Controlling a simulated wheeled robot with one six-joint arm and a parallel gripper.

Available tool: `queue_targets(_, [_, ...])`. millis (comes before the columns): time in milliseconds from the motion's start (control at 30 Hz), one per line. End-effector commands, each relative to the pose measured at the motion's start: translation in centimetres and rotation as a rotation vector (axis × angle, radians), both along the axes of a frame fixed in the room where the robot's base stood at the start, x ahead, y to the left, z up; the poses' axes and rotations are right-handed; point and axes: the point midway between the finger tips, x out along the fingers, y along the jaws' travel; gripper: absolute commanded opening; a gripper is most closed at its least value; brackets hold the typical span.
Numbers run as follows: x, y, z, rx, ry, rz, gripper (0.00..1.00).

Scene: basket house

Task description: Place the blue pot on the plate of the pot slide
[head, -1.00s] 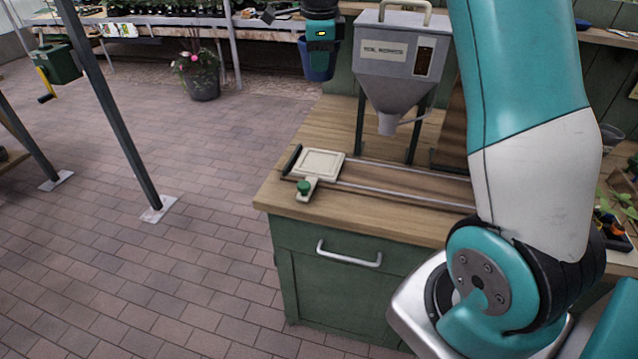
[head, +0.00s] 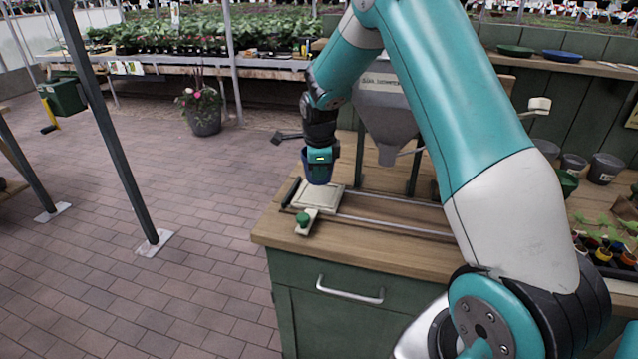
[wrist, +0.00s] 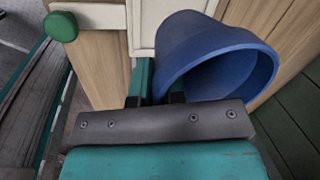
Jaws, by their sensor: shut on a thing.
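The blue pot (head: 319,168) hangs in my gripper (head: 321,153) just above the plate (head: 318,195) of the pot slide. In the wrist view the blue pot (wrist: 213,55) fills the upper right, its open rim facing the camera, with my gripper (wrist: 160,85) shut on its wall. The cream plate (wrist: 142,30) shows partly behind the pot there. The slide has two metal rails (head: 392,216) running right and a green knob (head: 303,219) at the plate's near side. I cannot tell from these views whether the pot touches the plate.
The slide lies on a wooden bench top (head: 370,231) over a green cabinet (head: 335,315). A grey hopper (head: 388,115) stands just behind and right of the pot. Several pots (head: 604,168) stand at the right.

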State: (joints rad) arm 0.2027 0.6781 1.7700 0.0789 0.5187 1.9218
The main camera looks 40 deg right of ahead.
Motion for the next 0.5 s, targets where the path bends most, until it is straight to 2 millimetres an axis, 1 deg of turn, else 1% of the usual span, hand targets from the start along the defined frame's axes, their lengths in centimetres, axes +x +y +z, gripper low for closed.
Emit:
queue_targets(133, [-0.1, 0.0, -1.5, 0.001, 0.003, 0.0, 0.0])
queue_targets(300, [-0.1, 0.0, -4.0, 0.001, 0.003, 0.001, 0.0])
queue_targets(400, [0.0, 0.0, -4.7, 0.0, 0.0, 0.001, 0.0])
queue_targets(500, [0.0, 0.0, -4.7, 0.0, -0.001, 0.0, 0.0])
